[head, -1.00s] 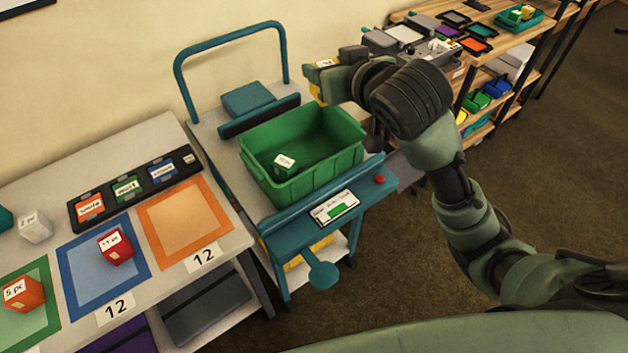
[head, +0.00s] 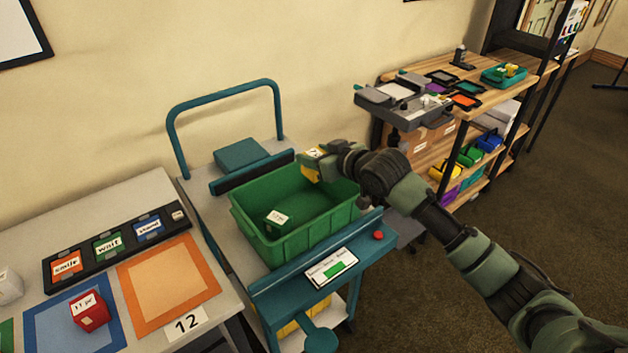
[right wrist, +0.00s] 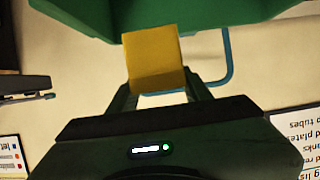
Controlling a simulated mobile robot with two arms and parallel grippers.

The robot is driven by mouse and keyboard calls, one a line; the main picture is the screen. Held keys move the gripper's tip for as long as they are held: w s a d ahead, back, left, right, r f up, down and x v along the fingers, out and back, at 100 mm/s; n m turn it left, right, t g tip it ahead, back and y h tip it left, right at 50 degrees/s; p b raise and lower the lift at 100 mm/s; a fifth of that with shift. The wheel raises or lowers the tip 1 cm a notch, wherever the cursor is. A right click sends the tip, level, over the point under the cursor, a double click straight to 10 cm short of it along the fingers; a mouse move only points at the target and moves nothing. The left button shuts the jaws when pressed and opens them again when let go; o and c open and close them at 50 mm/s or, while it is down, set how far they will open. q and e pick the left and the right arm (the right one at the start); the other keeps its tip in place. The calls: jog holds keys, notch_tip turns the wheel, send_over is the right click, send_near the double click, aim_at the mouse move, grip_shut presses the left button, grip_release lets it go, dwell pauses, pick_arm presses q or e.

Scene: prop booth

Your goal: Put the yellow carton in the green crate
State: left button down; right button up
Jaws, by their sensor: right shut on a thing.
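The yellow carton (head: 309,173) is held in my right gripper (head: 316,160), at the back right rim of the green crate in the head view. In the right wrist view the yellow carton (right wrist: 153,62) sits between the fingers, with the green wall of the crate (right wrist: 205,12) behind it at the top. The green crate (head: 310,236) stands on a teal and grey cart. A green carton with a white label (head: 276,219) lies inside it. How high the yellow carton is above the rim I cannot tell. My left gripper is out of view.
The cart's teal handle (head: 172,130) rises behind the crate. A table at the left holds a red carton (head: 90,311) on a blue square and an empty orange square (head: 168,284). Wooden shelves (head: 520,90) stand at the right. The crate floor is mostly clear.

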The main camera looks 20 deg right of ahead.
notch_tip(320, 180, down, 3)
jog(key=shift+r, duration=0.1)
jog(key=shift+f, duration=0.3)
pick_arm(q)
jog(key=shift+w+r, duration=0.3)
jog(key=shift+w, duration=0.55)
pick_arm(e)
notch_tip(320, 180, down, 4)
jog(key=shift+f, duration=0.2)
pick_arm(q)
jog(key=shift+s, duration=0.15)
pick_arm(e)
jog(key=shift+f, duration=0.6)
jog(key=o, duration=1.5)
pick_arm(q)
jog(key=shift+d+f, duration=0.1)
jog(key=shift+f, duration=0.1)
